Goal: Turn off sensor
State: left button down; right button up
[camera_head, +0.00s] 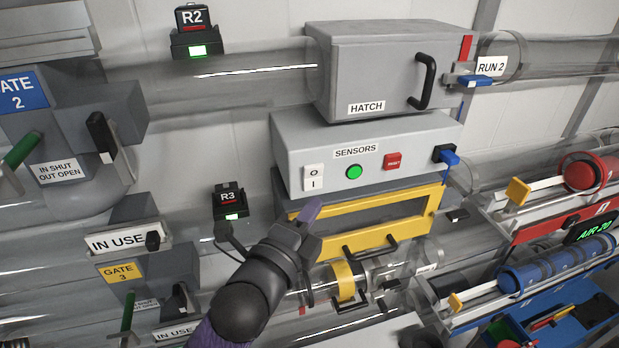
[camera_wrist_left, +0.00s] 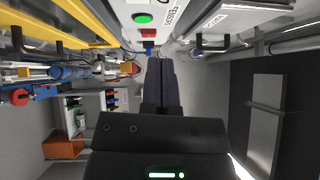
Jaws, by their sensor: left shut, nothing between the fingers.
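The grey sensor box (camera_head: 290,150), labelled SENSORS, sits below the hatch box. On its front are a white rocker switch (camera_head: 314,177) marked O and I, a lit green lamp (camera_head: 354,172) and a red RESET button (camera_head: 393,161). A blue plug (camera_head: 447,155) is at its right end. My left gripper (camera_head: 311,212) is shut and empty, below the rocker switch and apart from it. In the left wrist view its closed dark fingers (camera_wrist_left: 161,80) point up toward the box, with the green lamp (camera_wrist_left: 143,19) and red button (camera_wrist_left: 148,33) beyond; I cannot make out the rocker there.
The R3 unit (camera_head: 229,203) is left of my gripper. The grey HATCH box (camera_head: 370,68) juts out above. Racks with red and blue cylinders (camera_head: 555,265) stand at the right.

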aim_at(317, 171)
pick_arm(q)
jog(key=w, duration=0.3)
jog(key=w+p, duration=0.1)
jog(key=shift+w+d+r, duration=0.1)
jog(key=shift+w+r, duration=0.2)
jog(key=shift+r, duration=0.05)
jog(key=shift+w+a, duration=0.25)
jog(key=shift+w, duration=0.35)
jog(key=shift+w+a+r, duration=0.1)
jog(key=shift+w+r, duration=0.05)
jog(key=shift+w, duration=0.1)
